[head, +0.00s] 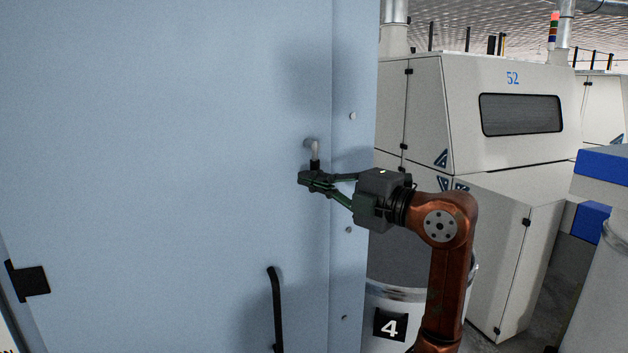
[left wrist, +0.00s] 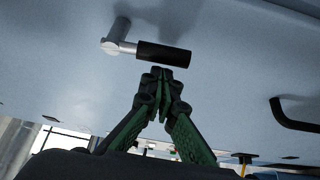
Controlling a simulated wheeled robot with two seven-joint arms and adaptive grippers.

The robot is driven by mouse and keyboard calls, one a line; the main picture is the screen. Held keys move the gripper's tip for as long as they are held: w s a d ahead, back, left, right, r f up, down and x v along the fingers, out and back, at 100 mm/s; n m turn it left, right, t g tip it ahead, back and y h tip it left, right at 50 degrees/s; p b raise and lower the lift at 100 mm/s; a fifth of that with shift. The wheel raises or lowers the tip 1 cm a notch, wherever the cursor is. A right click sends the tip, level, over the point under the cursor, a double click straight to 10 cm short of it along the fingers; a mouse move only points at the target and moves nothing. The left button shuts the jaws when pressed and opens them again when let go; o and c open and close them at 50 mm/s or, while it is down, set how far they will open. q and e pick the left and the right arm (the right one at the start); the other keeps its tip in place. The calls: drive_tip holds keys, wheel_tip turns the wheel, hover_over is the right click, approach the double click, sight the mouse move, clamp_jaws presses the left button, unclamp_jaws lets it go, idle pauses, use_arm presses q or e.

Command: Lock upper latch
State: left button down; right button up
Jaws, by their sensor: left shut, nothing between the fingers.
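The upper latch (head: 312,146) is on the light blue door panel, near its right edge. It has a silver pivot and a black grip that points down in the head view. In the left wrist view the latch's black grip (left wrist: 163,54) extends right from the silver pivot. My left gripper (head: 304,179) is shut and empty, its fingertips at the lower end of the grip. In the left wrist view the left gripper's closed tips (left wrist: 160,76) are right beside the grip; I cannot tell whether they touch. My right gripper is out of view.
A black door handle (head: 275,308) stands out lower on the light blue door (head: 170,150), and a black hinge (head: 28,281) is at its left edge. A can marked 4 (head: 390,300) stands behind my arm. A pale machine marked 52 (head: 480,130) is at the back right.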

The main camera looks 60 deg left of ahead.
use_arm(q)
drive_tip(key=w+d, duration=0.1)
drive_tip(key=d, duration=0.8)
drive_tip(key=shift+d, duration=0.2)
drive_tip(key=shift+w, duration=0.1)
